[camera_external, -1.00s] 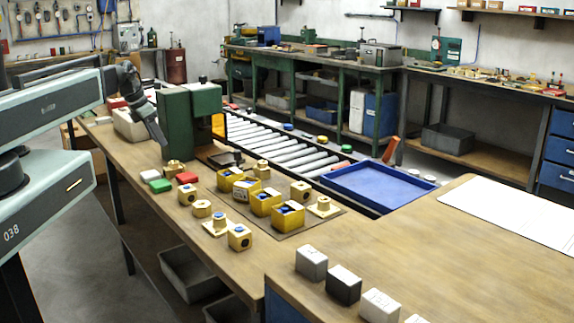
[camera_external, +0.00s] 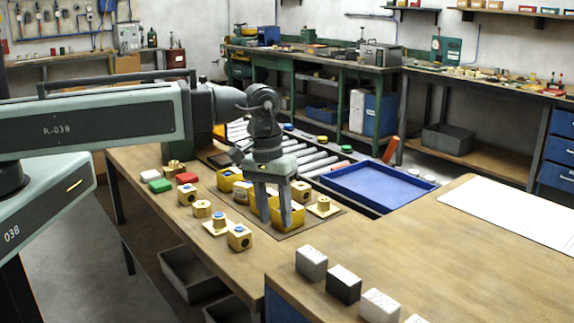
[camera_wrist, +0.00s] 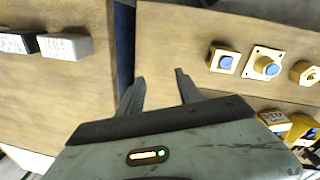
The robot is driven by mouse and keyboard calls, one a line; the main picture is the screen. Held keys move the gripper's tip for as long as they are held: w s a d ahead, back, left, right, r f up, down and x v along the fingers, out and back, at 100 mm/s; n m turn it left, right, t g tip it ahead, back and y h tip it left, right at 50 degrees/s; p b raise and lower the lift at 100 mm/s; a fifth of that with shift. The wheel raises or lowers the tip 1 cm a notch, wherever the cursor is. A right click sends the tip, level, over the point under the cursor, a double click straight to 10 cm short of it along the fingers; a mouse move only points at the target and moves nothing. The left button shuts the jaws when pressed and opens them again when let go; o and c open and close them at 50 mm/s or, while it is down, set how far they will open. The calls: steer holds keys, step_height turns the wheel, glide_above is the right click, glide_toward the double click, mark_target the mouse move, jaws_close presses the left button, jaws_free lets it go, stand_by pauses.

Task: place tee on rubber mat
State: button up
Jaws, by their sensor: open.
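Brass fittings with blue bores stand on the wooden bench: a square block (camera_external: 239,237), a flanged piece (camera_external: 217,224), a hexagonal piece (camera_external: 202,208) and another block (camera_external: 188,194). I cannot tell for sure which is the tee. A thin dark mat (camera_external: 313,221) lies under yellow bins (camera_external: 290,216), a brass block (camera_external: 300,190) and a flanged piece (camera_external: 323,206). My gripper (camera_external: 276,222) is open and empty, pointing down and overlapping the front yellow bin in the external view. In the wrist view my gripper (camera_wrist: 160,78) is left of the square block (camera_wrist: 223,60) and flanged piece (camera_wrist: 266,64).
A green block (camera_external: 160,186) and a red block (camera_external: 187,177) lie at the bench's left. White and dark blocks (camera_external: 343,284) line the near bench. A blue tray (camera_external: 370,186) sits behind the mat, beside rollers. The near bench's middle is clear.

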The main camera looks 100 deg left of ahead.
steer(key=d+m, duration=0.2)
steer(key=d, duration=0.2)
steer(key=w+d+m, duration=0.1)
steer(key=d+m, duration=0.2)
steer(key=d, duration=0.2)
steer(key=w+d+m, duration=0.1)
steer(key=d+m, duration=0.1)
steer(key=d, duration=0.2)
steer(key=shift+d+g, duration=0.4)
steer(key=shift+o, duration=0.3)
steer(key=d+m, duration=0.6)
steer(key=d, duration=0.3)
steer(key=shift+s+d, duration=0.15)
steer(key=shift+s, duration=0.25)
